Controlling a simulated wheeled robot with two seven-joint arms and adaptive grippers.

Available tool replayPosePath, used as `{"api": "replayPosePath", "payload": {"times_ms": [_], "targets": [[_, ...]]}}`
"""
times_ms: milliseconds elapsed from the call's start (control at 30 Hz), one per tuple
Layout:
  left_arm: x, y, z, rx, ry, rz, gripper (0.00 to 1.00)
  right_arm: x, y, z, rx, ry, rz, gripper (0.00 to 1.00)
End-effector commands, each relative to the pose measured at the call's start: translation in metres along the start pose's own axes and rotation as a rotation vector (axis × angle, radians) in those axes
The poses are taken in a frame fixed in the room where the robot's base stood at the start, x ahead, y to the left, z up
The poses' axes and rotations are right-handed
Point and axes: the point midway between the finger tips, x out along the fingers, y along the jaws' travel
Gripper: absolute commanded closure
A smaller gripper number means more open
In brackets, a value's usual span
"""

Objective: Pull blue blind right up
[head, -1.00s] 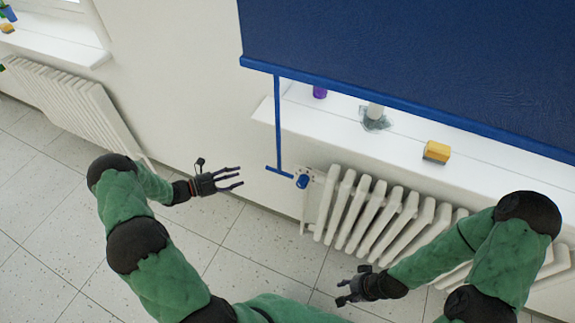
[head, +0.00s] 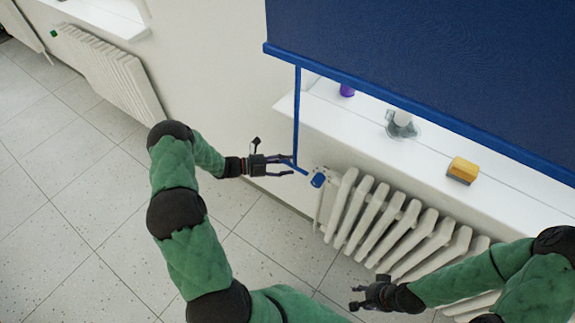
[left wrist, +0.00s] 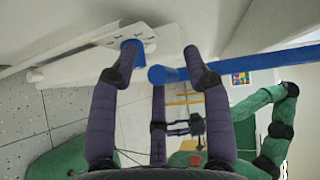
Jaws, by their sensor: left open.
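The blue blind (head: 420,70) hangs over the window, its bottom bar sloping across the head view. My right gripper (head: 356,297) is open and empty, low in front of the radiator.
The white sill (head: 370,130) above holds a purple item (head: 347,90), a glass jar (head: 402,125) and a yellow block (head: 463,170). Floor to the left is clear.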

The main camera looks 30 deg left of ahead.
Motion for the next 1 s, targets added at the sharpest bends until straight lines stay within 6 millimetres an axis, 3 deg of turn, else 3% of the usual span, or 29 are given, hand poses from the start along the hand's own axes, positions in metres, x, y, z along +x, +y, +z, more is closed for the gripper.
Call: {"api": "replayPosePath", "payload": {"times_ms": [400, 567, 600, 833, 1000], "targets": [[0.008, 0.0, 0.0, -0.001, 0.0, 0.001, 0.51, 0.001, 0.001, 0.0, 0.0, 0.0, 0.0, 0.6], [0.008, 0.0, 0.0, -0.001, 0.0, 0.001, 0.97, 0.001, 0.001, 0.0, 0.0, 0.0, 0.0, 0.6], [0.008, 0.0, 0.0, -0.001, 0.0, 0.001, 1.0, 0.001, 0.001, 0.0, 0.0, 0.0, 0.0, 0.6], [0.007, -0.006, -0.001, -0.001, 0.0, 0.0, 1.0, -0.002, -0.001, 0.0, 0.0, 0.0, 0.0, 0.6], [0.002, -0.041, -0.005, -0.001, 0.0, -0.001, 1.0, -0.019, -0.007, 0.001, 0.0, 0.0, 0.0, 0.6]]}}
